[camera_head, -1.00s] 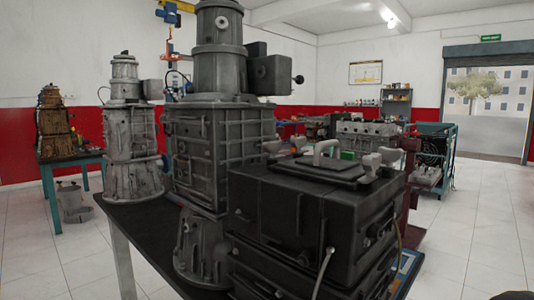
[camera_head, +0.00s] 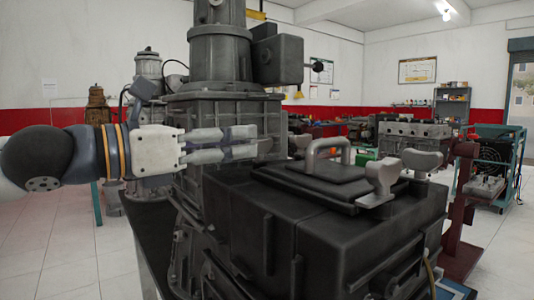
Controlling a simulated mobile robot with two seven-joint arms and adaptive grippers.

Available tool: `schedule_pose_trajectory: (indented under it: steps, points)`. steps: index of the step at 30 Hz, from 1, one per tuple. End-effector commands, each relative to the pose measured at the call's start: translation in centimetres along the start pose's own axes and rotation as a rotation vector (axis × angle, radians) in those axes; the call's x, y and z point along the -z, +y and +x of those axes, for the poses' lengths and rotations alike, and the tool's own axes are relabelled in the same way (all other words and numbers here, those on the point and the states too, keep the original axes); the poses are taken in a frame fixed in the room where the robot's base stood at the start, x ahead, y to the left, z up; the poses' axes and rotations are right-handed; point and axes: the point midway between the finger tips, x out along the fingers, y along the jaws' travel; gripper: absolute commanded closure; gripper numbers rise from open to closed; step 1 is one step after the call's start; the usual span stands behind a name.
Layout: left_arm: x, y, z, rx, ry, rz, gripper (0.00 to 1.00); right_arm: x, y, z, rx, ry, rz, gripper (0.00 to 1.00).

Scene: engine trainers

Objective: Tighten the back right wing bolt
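The left-side wing bolts are not clearly visible. My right gripper is out of view.
A tall grey engine housing (camera_head: 225,65) stands behind my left gripper, with a dark side box (camera_head: 279,60). A dark red stand (camera_head: 463,212) is to the right of the black box. A teal-framed cart (camera_head: 512,165) is further back right.

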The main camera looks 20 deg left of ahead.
Motion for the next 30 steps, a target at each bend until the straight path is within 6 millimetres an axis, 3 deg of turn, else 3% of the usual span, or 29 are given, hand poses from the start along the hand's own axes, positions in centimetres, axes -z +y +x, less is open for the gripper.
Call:
schedule_pose_trajectory:
  steps: [1, 6, 17, 22, 30]
  points:
    - [2.1, 0.4, 1.9, 0.002, 0.023, -0.013, 0.67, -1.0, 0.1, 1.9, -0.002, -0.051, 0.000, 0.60]
    - [0.9, 0.1, 4.4, 0.002, 0.010, -0.005, 0.67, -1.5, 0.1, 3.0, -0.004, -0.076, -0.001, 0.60]
    - [0.1, 0.0, 5.2, 0.001, 0.001, 0.000, 0.67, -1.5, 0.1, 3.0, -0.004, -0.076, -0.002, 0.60]
    - [0.1, 0.0, 5.2, 0.001, 0.001, 0.000, 1.00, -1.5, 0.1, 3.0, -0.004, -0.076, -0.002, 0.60]
    - [0.1, -0.1, 5.1, 0.005, 0.002, 0.000, 1.00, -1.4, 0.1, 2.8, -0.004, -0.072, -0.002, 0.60]
